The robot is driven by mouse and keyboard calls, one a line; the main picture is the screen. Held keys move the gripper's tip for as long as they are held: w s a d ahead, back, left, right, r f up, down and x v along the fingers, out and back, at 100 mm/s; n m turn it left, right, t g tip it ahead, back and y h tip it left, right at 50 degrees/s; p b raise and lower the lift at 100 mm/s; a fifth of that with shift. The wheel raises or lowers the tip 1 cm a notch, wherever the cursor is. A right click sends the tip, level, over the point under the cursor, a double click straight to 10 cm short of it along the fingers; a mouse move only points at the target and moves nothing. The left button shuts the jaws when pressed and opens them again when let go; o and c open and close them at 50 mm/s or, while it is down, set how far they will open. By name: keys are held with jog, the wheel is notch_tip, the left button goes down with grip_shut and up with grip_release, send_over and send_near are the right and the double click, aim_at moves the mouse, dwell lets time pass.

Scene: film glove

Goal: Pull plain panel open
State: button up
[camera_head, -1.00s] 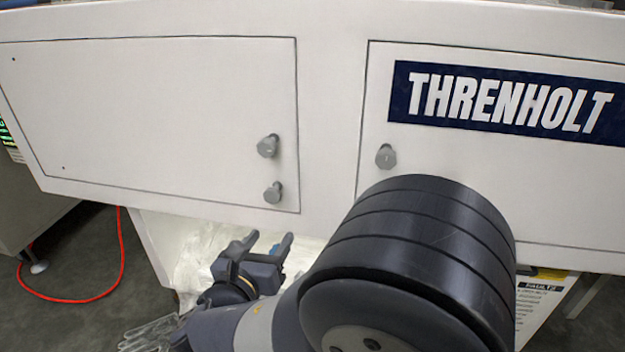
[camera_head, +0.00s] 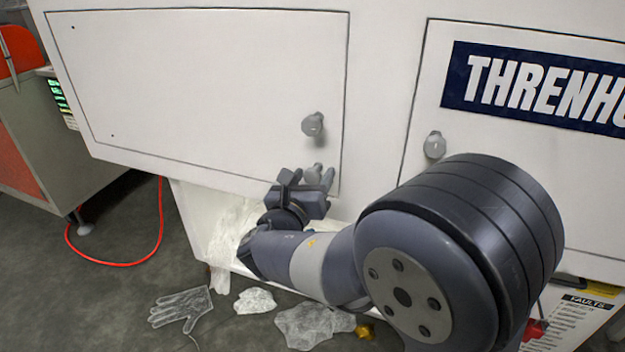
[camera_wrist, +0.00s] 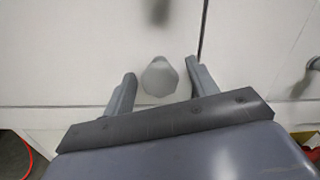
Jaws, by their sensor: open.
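The plain panel (camera_head: 200,90) is the white unlabelled door on the left, lying flush in the cabinet front. Near its right edge it has an upper grey knob (camera_head: 313,124) and a lower grey knob (camera_head: 314,171). My gripper (camera_head: 306,179) is open at the lower knob, partly hiding it in the head view. In the wrist view the lower knob (camera_wrist: 160,78) sits between the two spread fingers of my gripper (camera_wrist: 159,82), with gaps on both sides. How deep the knob reaches between them is hard to tell.
A second door (camera_head: 520,180) with a THRENHOLT label (camera_head: 540,88) and its own knob (camera_head: 435,145) is on the right. Clear film pieces (camera_head: 313,325) and a glove (camera_head: 182,308) lie on the floor below. A red hose (camera_head: 115,263) curves at the left.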

jog(key=shift+w+d, duration=0.1)
jog(key=shift+w, duration=0.15)
grip_shut()
dwell(0.5)
